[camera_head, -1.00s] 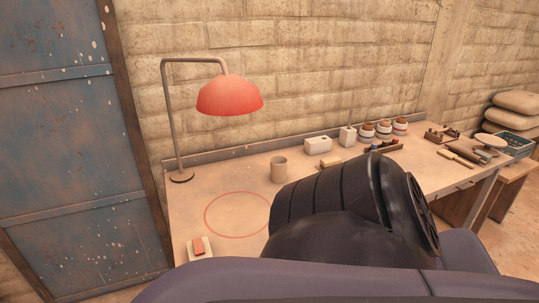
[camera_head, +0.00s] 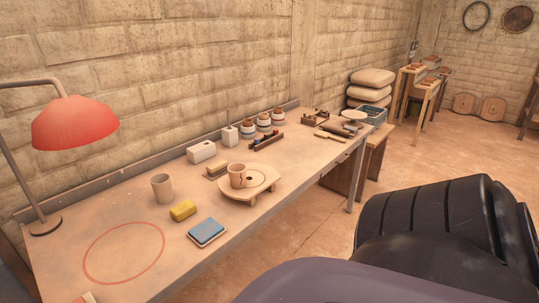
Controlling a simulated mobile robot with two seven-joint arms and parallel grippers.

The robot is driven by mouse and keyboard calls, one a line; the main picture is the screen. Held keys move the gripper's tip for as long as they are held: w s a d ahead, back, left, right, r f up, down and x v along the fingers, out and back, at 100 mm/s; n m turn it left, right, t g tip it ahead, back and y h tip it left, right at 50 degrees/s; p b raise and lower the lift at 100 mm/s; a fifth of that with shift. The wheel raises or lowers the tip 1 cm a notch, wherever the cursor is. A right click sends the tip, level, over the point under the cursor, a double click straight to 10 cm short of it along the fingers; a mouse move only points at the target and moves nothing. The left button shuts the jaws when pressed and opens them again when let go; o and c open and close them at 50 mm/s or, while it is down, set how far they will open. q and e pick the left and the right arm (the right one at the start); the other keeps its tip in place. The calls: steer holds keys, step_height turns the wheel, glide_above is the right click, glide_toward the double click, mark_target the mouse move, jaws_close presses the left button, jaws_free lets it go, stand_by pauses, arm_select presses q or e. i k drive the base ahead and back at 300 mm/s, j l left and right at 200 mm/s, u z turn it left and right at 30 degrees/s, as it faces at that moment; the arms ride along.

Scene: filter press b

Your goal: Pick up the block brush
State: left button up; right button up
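A small tan block on a darker base (camera_head: 217,170) lies on the long workbench (camera_head: 130,205), behind a round wooden stand (camera_head: 262,181). It looks like the block brush, but it is too small to be sure. A long-handled brush or tool (camera_head: 331,136) lies farther along the bench. Neither gripper shows. A black ribbed part at the lower right seems to be my own arm, and its gripper is out of view.
A cup (camera_head: 237,176) sits on the stand. A beaker (camera_head: 162,187), yellow sponge (camera_head: 183,210), blue-topped pad (camera_head: 207,232), white box (camera_head: 201,152) and several jars (camera_head: 264,122) occupy the bench. A red lamp (camera_head: 75,122) stands left. Floor (camera_head: 430,155) is open at right.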

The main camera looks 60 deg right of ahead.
mark_target(217, 167)
steer(key=z, duration=1.4)
